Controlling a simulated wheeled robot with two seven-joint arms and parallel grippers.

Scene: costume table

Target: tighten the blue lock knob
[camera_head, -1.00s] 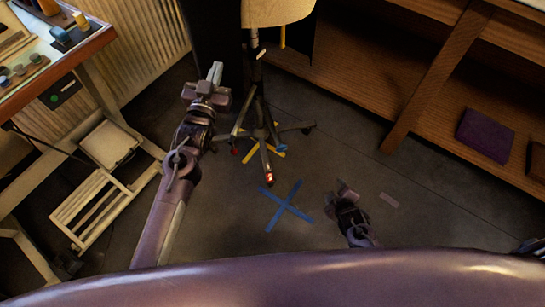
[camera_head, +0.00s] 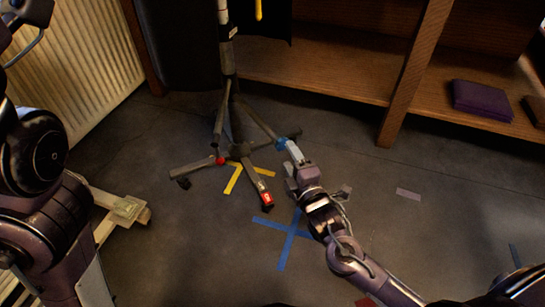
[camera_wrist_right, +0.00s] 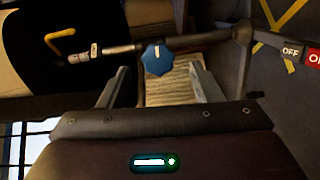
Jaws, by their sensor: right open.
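The blue lock knob (camera_wrist_right: 157,59) shows in the right wrist view as a lobed knob with a white mark, on the dark tube of a stand. My right gripper (camera_wrist_right: 158,82) is open, its two fingers to either side of the knob's line, with the knob ahead of them and nothing gripped. In the head view my right gripper (camera_head: 288,158) reaches up toward the stand (camera_head: 229,55). A blue piece shows at its fingertips there; I cannot tell surely whether it is the knob. My left arm fills the left edge, its fingers out of view.
The stand's legs spread over the grey floor, one with a red end (camera_head: 266,199). Yellow tape (camera_head: 233,180) and a blue tape cross (camera_head: 288,236) mark the floor. A ribbed radiator (camera_head: 85,60) is at left.

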